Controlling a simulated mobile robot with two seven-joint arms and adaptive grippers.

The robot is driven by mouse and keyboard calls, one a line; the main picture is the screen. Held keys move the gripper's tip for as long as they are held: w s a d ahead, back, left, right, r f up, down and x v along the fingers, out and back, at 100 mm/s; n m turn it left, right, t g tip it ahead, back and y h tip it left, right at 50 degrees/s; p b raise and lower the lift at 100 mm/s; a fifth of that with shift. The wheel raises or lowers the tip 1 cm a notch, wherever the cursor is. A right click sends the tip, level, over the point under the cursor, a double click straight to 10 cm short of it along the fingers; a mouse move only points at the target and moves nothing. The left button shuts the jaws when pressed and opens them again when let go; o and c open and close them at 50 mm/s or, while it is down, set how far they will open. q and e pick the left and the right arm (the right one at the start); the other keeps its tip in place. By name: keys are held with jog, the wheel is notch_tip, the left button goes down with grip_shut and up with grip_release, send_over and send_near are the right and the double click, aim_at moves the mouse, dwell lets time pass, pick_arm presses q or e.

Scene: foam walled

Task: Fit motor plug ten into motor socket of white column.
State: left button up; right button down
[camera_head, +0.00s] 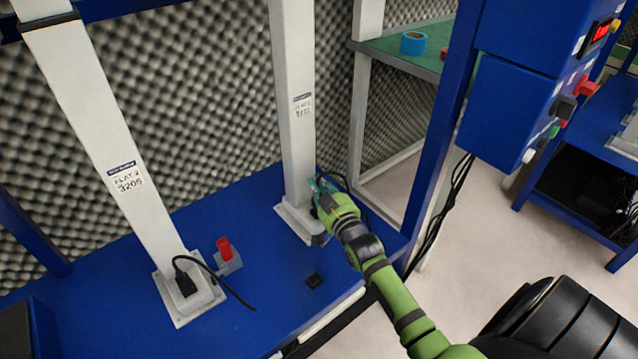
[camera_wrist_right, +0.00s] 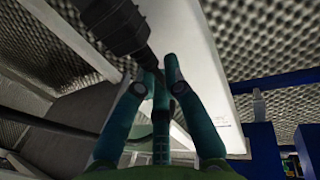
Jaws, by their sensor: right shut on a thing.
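Two white columns stand on the blue bench: a left column (camera_head: 105,130) and a right column (camera_head: 294,100), each with a printed label. My right gripper (camera_head: 322,186) is low beside the right column, at its base. In the right wrist view, its teal fingers (camera_wrist_right: 158,82) close on the narrow cable end of a black plug (camera_wrist_right: 112,24). The plug body points up and left, close to the white column face (camera_wrist_right: 190,50). The right column's motor socket is not clear, and whether the plug touches it cannot be told. My left gripper is out of view.
Another black plug (camera_head: 186,284) with a cable sits on the left column's base plate. A blue post (camera_head: 440,130) and hanging cables are right of my arm.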

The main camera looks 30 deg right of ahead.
jog(key=shift+f+b, duration=0.3)
jog(key=shift+f, duration=0.25)
jog(key=c, duration=1.3)
grip_release()
jog(key=shift+o, duration=0.2)
jog(key=s+a, duration=0.2)
jog(key=s, duration=0.9)
jog(key=shift+s, duration=0.4)
